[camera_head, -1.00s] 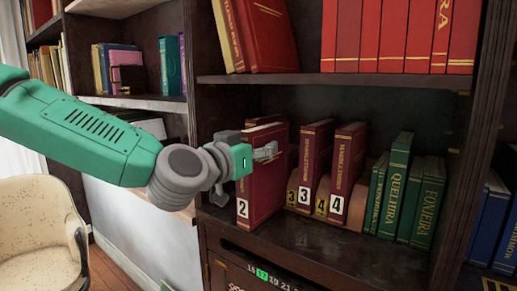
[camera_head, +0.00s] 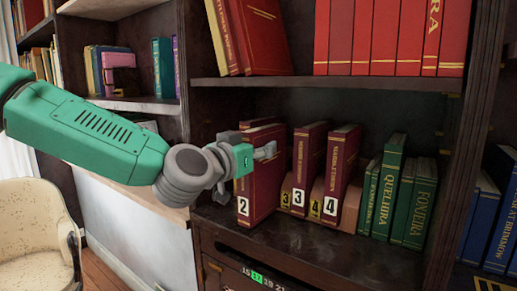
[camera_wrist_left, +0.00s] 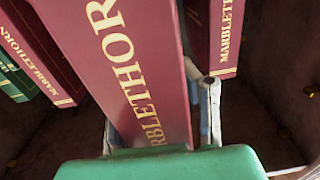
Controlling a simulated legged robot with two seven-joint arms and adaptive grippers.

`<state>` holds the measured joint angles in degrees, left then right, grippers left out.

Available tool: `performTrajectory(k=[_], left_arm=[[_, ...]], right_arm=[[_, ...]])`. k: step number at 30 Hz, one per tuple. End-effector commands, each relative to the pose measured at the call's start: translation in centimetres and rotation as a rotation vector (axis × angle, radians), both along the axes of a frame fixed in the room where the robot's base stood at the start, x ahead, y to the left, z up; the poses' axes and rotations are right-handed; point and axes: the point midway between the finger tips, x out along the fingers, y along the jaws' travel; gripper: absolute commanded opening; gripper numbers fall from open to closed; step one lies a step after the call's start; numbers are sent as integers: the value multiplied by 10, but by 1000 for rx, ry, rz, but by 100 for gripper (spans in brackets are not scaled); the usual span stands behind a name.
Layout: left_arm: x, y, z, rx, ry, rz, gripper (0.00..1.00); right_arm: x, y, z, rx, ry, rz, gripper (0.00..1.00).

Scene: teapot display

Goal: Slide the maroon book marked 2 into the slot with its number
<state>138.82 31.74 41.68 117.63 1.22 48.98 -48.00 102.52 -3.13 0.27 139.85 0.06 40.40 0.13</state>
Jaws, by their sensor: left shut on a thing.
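The maroon book marked 2 (camera_head: 264,185) stands upright at the left of the middle shelf, its label low on the spine. My left gripper (camera_head: 258,157) is shut on it, with fingers on either side. In the left wrist view the held book (camera_wrist_left: 135,70) is between the fingers (camera_wrist_left: 160,125). To its right, the maroon books marked 3 (camera_head: 306,165) and 4 (camera_head: 338,170) stand in a tan rack (camera_head: 349,212) with yellow 3 and 4 marks. The slot numbered 2 is hidden behind the held book. My right gripper is out of view.
Another maroon book (camera_head: 262,122) shows behind the held one; its number is hidden. Green books (camera_head: 390,190) stand right of the rack. The shelf's front strip (camera_head: 330,245) is bare. The upper shelf board (camera_head: 300,83) runs above.

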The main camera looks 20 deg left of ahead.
Motion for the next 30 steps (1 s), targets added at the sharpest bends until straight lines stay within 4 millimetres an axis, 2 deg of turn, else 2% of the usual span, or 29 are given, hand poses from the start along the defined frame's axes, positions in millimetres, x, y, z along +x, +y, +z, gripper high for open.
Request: performTrajectory(k=[30], left_arm=[[22, -8, 2, 0, -4, 0, 0]], right_arm=[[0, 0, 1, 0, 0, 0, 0]])
